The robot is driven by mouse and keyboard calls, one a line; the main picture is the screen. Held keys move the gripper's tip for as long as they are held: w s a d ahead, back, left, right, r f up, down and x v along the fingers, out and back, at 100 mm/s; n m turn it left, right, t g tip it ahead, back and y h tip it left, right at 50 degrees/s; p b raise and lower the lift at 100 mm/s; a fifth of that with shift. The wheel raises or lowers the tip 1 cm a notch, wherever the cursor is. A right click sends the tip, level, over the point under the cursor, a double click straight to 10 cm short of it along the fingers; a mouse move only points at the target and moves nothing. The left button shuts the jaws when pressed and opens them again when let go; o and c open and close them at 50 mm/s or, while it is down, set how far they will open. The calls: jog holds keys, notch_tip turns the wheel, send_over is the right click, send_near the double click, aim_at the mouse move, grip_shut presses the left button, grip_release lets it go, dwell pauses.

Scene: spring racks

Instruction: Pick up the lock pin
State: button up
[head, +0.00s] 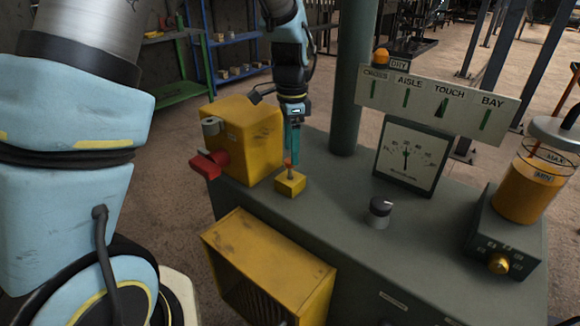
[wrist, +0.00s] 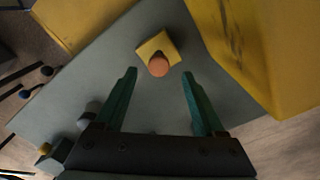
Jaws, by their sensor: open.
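The lock pin (head: 289,166) appears to be the small pin with an orange top, standing upright in a small yellow block (head: 291,185) on the grey cabinet top. In the wrist view its round orange head (wrist: 158,66) shows in front of the yellow block (wrist: 152,45). My gripper (head: 291,158) points down just above the block, at the pin's head. In the wrist view my gripper (wrist: 160,75) is open, and the orange head lies in line with the gap between its green fingertips. I cannot tell whether the fingers touch the pin.
A yellow box (head: 245,140) with a red handle (head: 208,164) stands close to the left. A green post (head: 346,100) rises behind. The cabinet top (head: 335,195) between is clear.

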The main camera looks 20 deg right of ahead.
aim_at(290, 174)
jog(key=shift+s+a+f+p, duration=0.15)
jog(key=shift+f+p, duration=0.2)
jog(key=shift+f, duration=0.8)
jog(key=shift+w+a+f+p, duration=0.1)
jog(key=shift+f+p, duration=0.2)
jog(key=shift+f, duration=0.8)
grip_shut()
